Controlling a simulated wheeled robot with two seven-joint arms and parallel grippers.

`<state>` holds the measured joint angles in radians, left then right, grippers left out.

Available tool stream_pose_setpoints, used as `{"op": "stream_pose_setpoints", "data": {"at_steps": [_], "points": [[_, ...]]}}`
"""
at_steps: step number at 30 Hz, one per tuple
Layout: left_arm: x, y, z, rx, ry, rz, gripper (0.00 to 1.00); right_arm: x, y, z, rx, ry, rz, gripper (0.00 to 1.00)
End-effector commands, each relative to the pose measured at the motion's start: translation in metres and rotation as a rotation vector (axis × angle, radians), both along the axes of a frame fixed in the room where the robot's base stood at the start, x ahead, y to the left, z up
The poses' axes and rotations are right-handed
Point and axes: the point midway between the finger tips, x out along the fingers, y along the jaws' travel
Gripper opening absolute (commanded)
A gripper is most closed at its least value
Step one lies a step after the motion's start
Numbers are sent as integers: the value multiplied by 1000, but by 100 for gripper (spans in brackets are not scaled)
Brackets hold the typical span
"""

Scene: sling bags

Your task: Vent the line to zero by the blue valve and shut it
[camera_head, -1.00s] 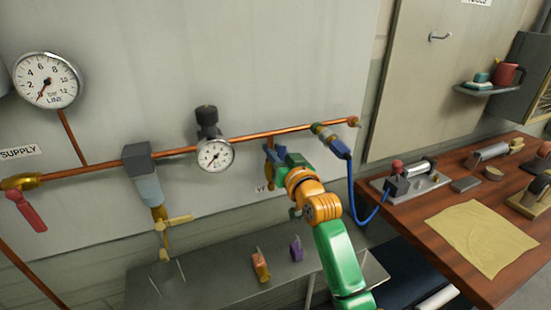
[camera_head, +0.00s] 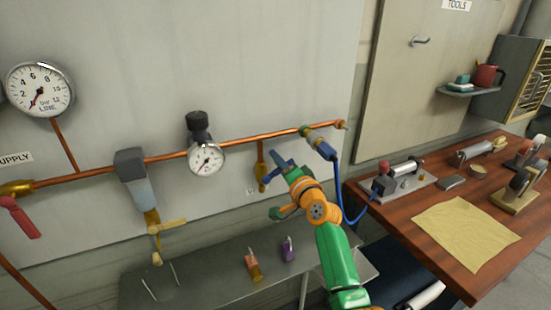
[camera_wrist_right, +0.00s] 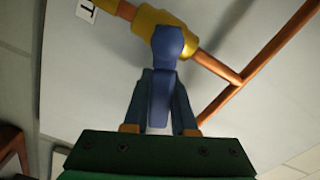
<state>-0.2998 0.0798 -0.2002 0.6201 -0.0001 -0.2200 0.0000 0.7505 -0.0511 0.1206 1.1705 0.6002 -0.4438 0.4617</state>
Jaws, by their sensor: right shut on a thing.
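In the right wrist view, the blue lever handle (camera_wrist_right: 168,42) of the valve runs down between my right gripper's two fingers (camera_wrist_right: 160,90), which are shut on it. It stands at an angle across the pipe, in front of the brass valve body (camera_wrist_right: 150,20). In the head view, that valve (camera_head: 261,172) hangs on a short copper drop below the main pipe. My right gripper (camera_head: 274,173) is beside it, partly hiding the handle. The LINE gauge (camera_head: 40,90) at the upper left has its needle pointing lower left, near the scale's low end. My left gripper is not in view.
A red-handled supply valve (camera_head: 20,218), a filter unit (camera_head: 137,180) and a small regulator gauge (camera_head: 206,159) sit along the pipe. A blue hose (camera_head: 338,185) runs to the wooden bench (camera_head: 400,232).

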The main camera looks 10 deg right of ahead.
Motion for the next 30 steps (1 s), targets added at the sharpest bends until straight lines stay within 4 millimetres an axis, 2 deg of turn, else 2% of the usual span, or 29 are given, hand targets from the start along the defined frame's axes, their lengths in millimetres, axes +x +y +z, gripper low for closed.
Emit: {"op": "stream_pose_setpoints", "data": {"at_steps": [6, 15, 30], "points": [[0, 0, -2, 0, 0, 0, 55, 1, -3, -11, 175, 36, -1, 0], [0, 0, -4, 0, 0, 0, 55, 1, -4, -20, 350, 71, 0, 0], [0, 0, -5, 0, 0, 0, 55, 1, -5, -24, 441, 88, 0, 0]]}}
